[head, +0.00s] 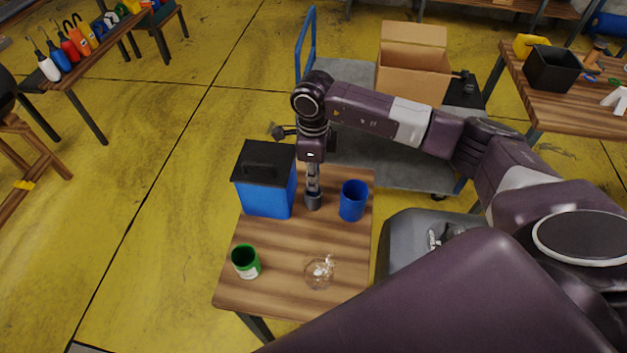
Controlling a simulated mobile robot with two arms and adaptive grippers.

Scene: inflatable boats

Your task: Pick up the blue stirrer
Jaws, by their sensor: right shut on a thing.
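My right gripper (313,190) points straight down over the small wooden table (290,290), between a blue box with a black lid (266,197) and a blue cup (353,201). Its fingers are shut on a slim thing, which I take for the blue stirrer; the fingers hide most of it. A short dark grey-blue cylinder (313,202) shows right at the fingertips. I cannot tell whether it touches the table top. My left gripper is not in view.
A green can (246,262) and a clear glass-like object (319,272) stand on the table's front half. Behind is a grey cart (350,150) with an open cardboard box (412,75). A workbench (570,105) is at right, a bench with bottles (85,60) at upper left.

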